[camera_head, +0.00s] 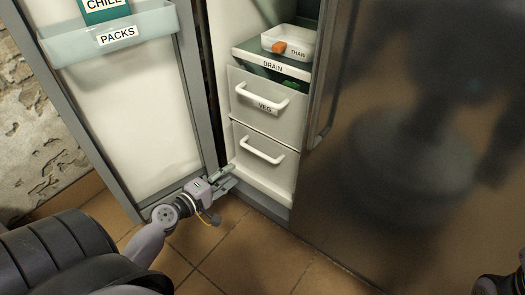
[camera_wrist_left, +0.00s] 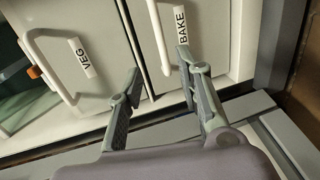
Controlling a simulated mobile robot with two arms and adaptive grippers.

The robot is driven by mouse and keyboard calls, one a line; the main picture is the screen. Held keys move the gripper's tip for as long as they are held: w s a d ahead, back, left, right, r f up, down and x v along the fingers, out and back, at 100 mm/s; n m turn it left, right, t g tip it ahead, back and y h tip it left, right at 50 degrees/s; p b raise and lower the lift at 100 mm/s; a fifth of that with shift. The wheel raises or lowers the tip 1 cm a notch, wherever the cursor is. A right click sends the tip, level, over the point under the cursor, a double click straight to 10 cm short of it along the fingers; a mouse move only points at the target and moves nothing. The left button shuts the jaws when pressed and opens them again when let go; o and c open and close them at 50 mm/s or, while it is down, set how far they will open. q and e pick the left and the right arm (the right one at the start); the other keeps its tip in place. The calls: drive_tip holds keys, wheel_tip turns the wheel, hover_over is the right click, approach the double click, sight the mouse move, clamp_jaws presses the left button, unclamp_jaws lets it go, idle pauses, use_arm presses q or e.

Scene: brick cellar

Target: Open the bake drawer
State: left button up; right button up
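The bake drawer (camera_head: 268,168) is the lower white drawer inside the open fridge, with a white bar handle (camera_head: 262,151). It looks shut. In the left wrist view its BAKE label (camera_wrist_left: 182,24) and handle (camera_wrist_left: 157,38) show upright, near the fingers. My left gripper (camera_head: 228,173) is low in front of the drawer, below and left of the handle in the head view. In the left wrist view the left gripper (camera_wrist_left: 160,64) is open, with one finger on each side of the handle's lower end and nothing held. Contact cannot be told.
The veg drawer (camera_head: 266,103) sits above, shut. Over it are the drain shelf (camera_head: 270,66) and the thaw tray (camera_head: 288,40). The open fridge door (camera_head: 125,115) with its packs bin (camera_head: 112,36) stands left. A dark glossy panel (camera_head: 420,150) fills the right. Tiled floor (camera_head: 250,255) lies in front.

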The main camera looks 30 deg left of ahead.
sight(259, 152)
use_arm(q)
drive_tip(key=b+x, duration=0.2)
drive_tip(key=x, duration=1.3)
drive_tip(key=shift+w+d, duration=0.15)
drive_tip(key=shift+w, duration=0.15)
clamp_jaws()
drive_tip(key=shift+f, duration=0.1)
